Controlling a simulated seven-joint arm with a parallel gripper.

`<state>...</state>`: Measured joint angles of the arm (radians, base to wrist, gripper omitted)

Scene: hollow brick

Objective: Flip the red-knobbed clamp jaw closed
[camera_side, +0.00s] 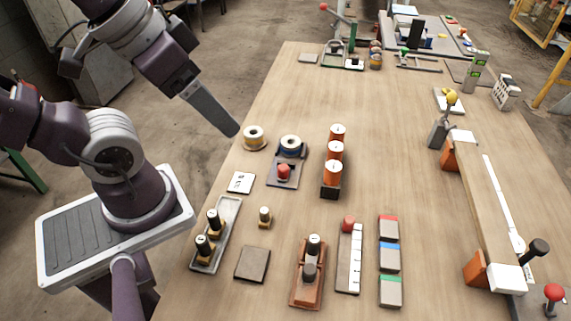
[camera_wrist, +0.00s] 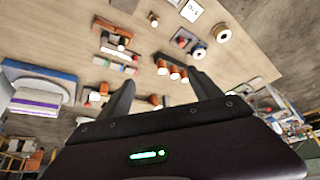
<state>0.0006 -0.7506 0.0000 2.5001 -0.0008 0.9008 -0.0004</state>
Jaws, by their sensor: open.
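A red knob (camera_side: 553,292) stands on a dark fitting at the bottom right of the side view, beside a black-knobbed lever (camera_side: 538,247) at the near end of the long wooden beam. Another red-knobbed lever (camera_side: 324,6) stands slanted at the far end of the table. I cannot tell which belongs to the clamp, or its jaw's position. My gripper (camera_side: 230,129) hangs over the table's left edge, apart from both. In the wrist view my gripper (camera_wrist: 164,84) has its fingers spread with nothing held between them.
The wooden table (camera_side: 400,150) holds a yellow-knobbed clamp (camera_side: 452,97) at the beam's far end. A hollow white block (camera_side: 507,92) stands far right. The table's middle is mostly clear.

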